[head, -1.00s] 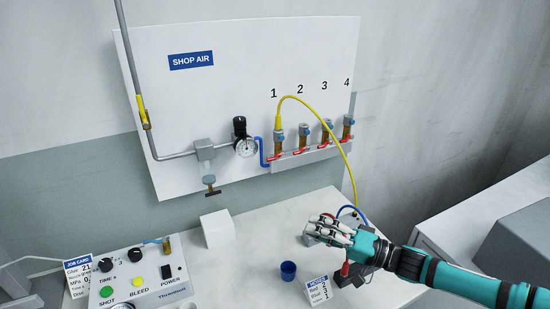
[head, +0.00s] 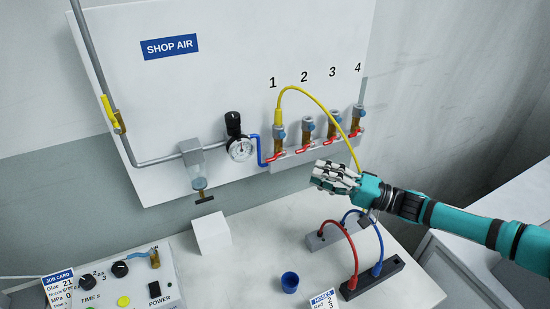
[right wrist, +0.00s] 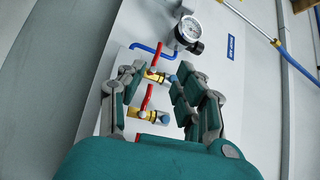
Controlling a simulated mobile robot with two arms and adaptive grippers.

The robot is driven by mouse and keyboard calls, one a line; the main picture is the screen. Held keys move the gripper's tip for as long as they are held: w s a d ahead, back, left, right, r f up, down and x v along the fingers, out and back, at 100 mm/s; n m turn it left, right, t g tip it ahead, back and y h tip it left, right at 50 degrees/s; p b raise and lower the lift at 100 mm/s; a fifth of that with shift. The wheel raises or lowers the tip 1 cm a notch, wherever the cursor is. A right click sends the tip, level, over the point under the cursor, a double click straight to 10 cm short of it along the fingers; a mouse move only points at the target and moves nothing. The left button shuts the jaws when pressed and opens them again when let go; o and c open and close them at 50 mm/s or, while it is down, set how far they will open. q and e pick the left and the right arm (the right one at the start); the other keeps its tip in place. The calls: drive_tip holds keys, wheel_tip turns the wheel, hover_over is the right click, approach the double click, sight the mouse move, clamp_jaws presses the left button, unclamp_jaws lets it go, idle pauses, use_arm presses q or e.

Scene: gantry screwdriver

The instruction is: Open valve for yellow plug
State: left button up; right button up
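The yellow plug (head: 278,117) sits upright in outlet 1 on the wall manifold, with a yellow hose arching to the right. A red valve handle (head: 275,157) lies below it; that handle also shows in the right wrist view (right wrist: 157,52), nearest the gauge. A second red handle (right wrist: 147,97) shows beside it. My right gripper (head: 322,176) is in front of and below the manifold, right of outlet 1, apart from the handles. In the right wrist view its fingers (right wrist: 150,85) are spread and empty. My left gripper is not in view.
A pressure gauge (head: 240,149) and a blue tube (head: 262,151) are left of outlet 1. On the bench are a white cube (head: 211,234), a blue cup (head: 290,282), a black block (head: 372,279) with red and blue hoses, and a control box (head: 140,285).

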sight(276, 157)
drive_tip(key=p+x, duration=0.1)
drive_tip(key=x, duration=1)
drive_tip(key=shift+w+a, duration=0.25)
drive_tip(key=shift+a, duration=0.1)
drive_tip(key=shift+c, duration=0.3)
drive_tip(key=shift+f, duration=0.1)
clamp_jaws()
use_arm(q)
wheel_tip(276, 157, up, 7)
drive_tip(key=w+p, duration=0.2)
drive_tip(key=p, duration=0.3)
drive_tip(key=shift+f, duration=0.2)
use_arm(e)
drive_tip(key=shift+d+f+n+g+h, duration=0.1)
drive_tip(key=shift+f+n+g+h, duration=0.15)
drive_tip(key=shift+n+h, duration=0.25)
drive_tip(key=shift+f+n+g+h, duration=0.15)
drive_tip(key=shift+n+g+h, duration=0.1)
drive_tip(key=shift+n+h, duration=0.25)
